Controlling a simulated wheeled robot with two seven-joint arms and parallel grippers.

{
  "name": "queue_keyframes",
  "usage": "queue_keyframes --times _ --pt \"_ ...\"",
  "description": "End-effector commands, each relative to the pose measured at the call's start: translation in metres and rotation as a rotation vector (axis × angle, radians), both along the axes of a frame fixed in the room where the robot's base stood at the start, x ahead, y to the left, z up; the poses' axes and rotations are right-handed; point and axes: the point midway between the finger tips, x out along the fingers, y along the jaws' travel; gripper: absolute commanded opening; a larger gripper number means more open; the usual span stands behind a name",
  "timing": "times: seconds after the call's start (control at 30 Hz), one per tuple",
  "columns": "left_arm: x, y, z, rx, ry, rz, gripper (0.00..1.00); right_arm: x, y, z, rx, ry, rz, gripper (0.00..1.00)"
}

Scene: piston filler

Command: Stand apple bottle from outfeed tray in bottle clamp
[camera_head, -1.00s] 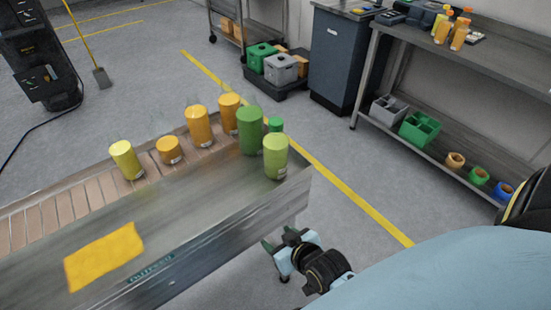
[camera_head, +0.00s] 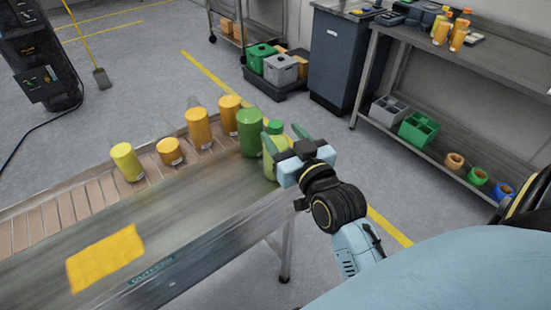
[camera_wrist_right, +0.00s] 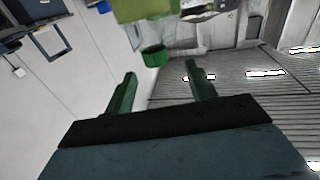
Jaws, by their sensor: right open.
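The outfeed tray (camera_head: 195,225) is a long metal tray with a row of coloured containers along its far side. A light green bottle (camera_head: 269,168) stands at its right end, partly hidden by my right gripper (camera_head: 284,136). A darker green container (camera_head: 250,133) stands just left of it. I cannot read which one is apple. My right gripper is open and empty, close to the light green bottle. In the right wrist view its green fingers (camera_wrist_right: 160,82) are apart, with a green round piece (camera_wrist_right: 153,56) beyond them. I cannot make out the bottle clamp. My left gripper is out of view.
Orange containers (camera_head: 199,124) and a yellow one (camera_head: 126,162) stand farther left in the row. A yellow card (camera_head: 104,257) lies at the tray's near side. A metal shelf (camera_head: 480,85) with bottles and bins stands at right. Floor between is clear.

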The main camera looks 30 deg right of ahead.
Motion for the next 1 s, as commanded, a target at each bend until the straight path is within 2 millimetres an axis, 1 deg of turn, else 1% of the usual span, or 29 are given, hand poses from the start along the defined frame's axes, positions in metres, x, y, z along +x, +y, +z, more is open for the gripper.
queue_keyframes --times 0.03,0.1,0.27,0.37,0.5,0.63,0.73,0.93,0.97,1.0 --pt "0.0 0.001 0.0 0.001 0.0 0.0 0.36 0.007 -0.001 0.0 0.0 -0.002 0.0 0.56" --pt "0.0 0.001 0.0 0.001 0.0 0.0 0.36 0.014 -0.002 0.0 0.0 -0.001 0.0 0.56" --pt "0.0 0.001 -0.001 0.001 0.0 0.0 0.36 0.021 -0.003 0.0 -0.001 0.001 0.0 0.56" --pt "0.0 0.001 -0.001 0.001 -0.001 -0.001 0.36 0.03 -0.005 -0.001 -0.001 0.0 0.0 0.56" --pt "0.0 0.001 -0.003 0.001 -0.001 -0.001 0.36 0.051 -0.011 -0.002 -0.001 -0.001 0.0 0.56" --pt "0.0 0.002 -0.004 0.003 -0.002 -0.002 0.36 0.065 -0.012 -0.002 -0.001 0.0 0.0 0.56" --pt "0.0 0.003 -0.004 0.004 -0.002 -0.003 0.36 0.07 -0.013 -0.002 -0.001 0.0 0.0 0.56" --pt "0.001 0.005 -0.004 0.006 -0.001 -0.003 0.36 0.07 -0.013 -0.003 -0.001 0.001 0.0 0.56" --pt "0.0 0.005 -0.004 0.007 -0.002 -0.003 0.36 0.07 -0.013 -0.003 -0.001 0.001 0.0 0.55" --pt "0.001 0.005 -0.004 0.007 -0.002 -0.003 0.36 0.07 -0.013 -0.003 -0.001 0.001 0.0 0.49"
